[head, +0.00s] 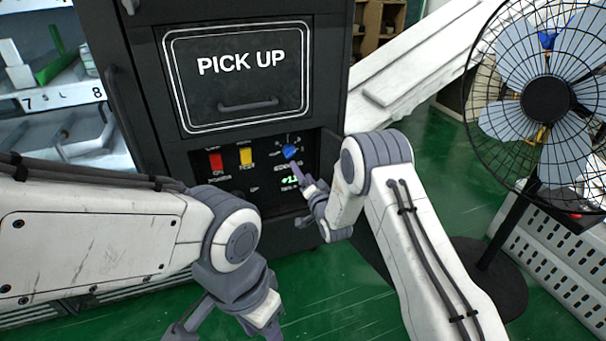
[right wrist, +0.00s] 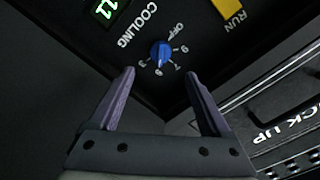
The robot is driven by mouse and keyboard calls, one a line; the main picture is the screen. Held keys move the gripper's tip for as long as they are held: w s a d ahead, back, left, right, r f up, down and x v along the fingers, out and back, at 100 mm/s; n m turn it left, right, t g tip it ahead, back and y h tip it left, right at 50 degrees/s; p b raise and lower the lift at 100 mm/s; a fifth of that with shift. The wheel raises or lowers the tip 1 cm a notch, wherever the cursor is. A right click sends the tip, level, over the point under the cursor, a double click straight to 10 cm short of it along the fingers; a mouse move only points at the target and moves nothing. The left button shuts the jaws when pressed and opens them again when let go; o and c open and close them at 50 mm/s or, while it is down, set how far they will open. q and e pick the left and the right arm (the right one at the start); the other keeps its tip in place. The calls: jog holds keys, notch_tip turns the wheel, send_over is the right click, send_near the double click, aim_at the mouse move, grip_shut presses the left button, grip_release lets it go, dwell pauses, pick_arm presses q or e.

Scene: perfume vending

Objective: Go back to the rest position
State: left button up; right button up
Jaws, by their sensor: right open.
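My right gripper (head: 300,184) is in front of the control panel (head: 232,184) of the dark vending machine (head: 135,110). In the right wrist view, the right gripper (right wrist: 160,74) is open, with nothing between its fingers. The blue COOLING knob (right wrist: 161,53) lies just beyond its fingertips, apart from them; it also shows in the head view (head: 290,152). My left gripper (head: 192,322) hangs low at the bottom edge of the head view, partly cut off, so its opening is unclear.
The panel also has a red switch (head: 216,162), a yellow switch (head: 246,156) and a green display (head: 290,180). Above is the PICK UP door (head: 245,78). A large fan (head: 546,100) stands at right, shelves (head: 60,95) at left. Green floor (head: 335,290) shows between my arms.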

jog(key=s+a+r+n+g+h, duration=0.1)
jog(key=s+a+r+n+g, duration=0.15)
jog(key=s, duration=0.35)
jog(key=s+a+r+n+g, duration=0.2)
jog(key=s+g, duration=0.2)
jog(key=s, duration=0.3)
jog(key=s+a+r+n+g+h, duration=0.1)
jog(key=s+a+r+n+g, duration=0.15)
jog(key=s, duration=0.35)
jog(key=s+d+r+n+g+h, duration=0.1)
jog(key=s+d+n+g, duration=0.15)
jog(key=s, duration=0.75)
jog(key=s+d+r+n+g+h, duration=0.1)
jog(key=s+d+n+g, duration=0.15)
jog(key=s, duration=0.85)
jog(key=s+d+r+n+g+h, duration=0.1)
jog(key=s+d+n+g, duration=0.2)
jog(key=s, duration=0.7)
notch_tip(320, 180, up, 35)
jog(key=m+p, duration=0.1)
jog(key=p, duration=3.5)
jog(key=shift+w+d+r, duration=0.15)
jog(key=shift+w+d, duration=0.1)
jog(key=shift+w, duration=0.15)
